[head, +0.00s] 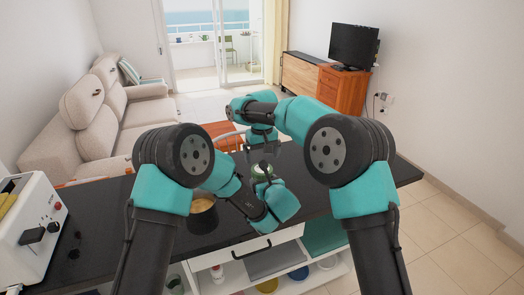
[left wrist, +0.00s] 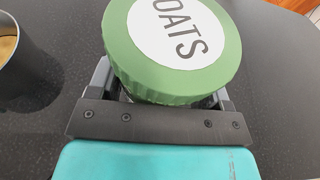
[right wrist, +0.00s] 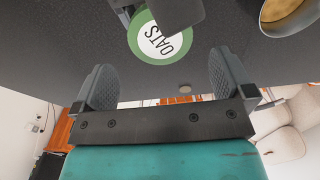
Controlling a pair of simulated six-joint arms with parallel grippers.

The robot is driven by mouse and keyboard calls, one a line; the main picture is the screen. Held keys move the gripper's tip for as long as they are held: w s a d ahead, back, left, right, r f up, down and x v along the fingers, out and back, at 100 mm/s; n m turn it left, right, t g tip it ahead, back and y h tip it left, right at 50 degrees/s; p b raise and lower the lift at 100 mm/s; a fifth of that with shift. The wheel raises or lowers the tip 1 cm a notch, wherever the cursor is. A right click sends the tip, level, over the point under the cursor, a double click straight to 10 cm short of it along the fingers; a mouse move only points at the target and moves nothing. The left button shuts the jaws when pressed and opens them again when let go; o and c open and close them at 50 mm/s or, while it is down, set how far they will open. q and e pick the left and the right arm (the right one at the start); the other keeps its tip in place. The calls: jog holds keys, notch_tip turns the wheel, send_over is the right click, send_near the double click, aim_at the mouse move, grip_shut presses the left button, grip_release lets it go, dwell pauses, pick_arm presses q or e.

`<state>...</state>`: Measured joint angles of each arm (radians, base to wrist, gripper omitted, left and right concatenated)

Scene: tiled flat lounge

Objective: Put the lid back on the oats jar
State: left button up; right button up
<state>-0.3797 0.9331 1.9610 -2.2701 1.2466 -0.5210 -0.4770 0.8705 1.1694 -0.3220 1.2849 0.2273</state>
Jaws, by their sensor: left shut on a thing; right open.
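The oats jar (head: 261,178) stands on the dark counter, its body mostly hidden by my left gripper and the lid. The green lid with a white OATS label (left wrist: 178,48) is on top of the jar; I cannot tell whether it is fully seated. It also shows in the right wrist view (right wrist: 158,45), partly covered by a grey part. My left gripper (left wrist: 163,88) is shut on the jar below the lid's rim. My right gripper (right wrist: 163,75) is open and empty, close to the lid on its far side in the head view (head: 264,150).
A dark mug with tan contents (head: 202,213) stands left of the jar, also in the left wrist view (left wrist: 10,60). A white toaster (head: 32,232) is at the counter's left end. The counter right of the jar (head: 390,172) is clear. Shelves with dishes lie below.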

jog(key=shift+f, duration=3.1)
jog(key=shift+c, duration=0.2)
jog(key=c, duration=0.9)
jog(key=shift+o, duration=0.2)
jog(key=shift+m, duration=1.7)
jog(key=o, duration=0.9)
jog(key=shift+r, duration=0.1)
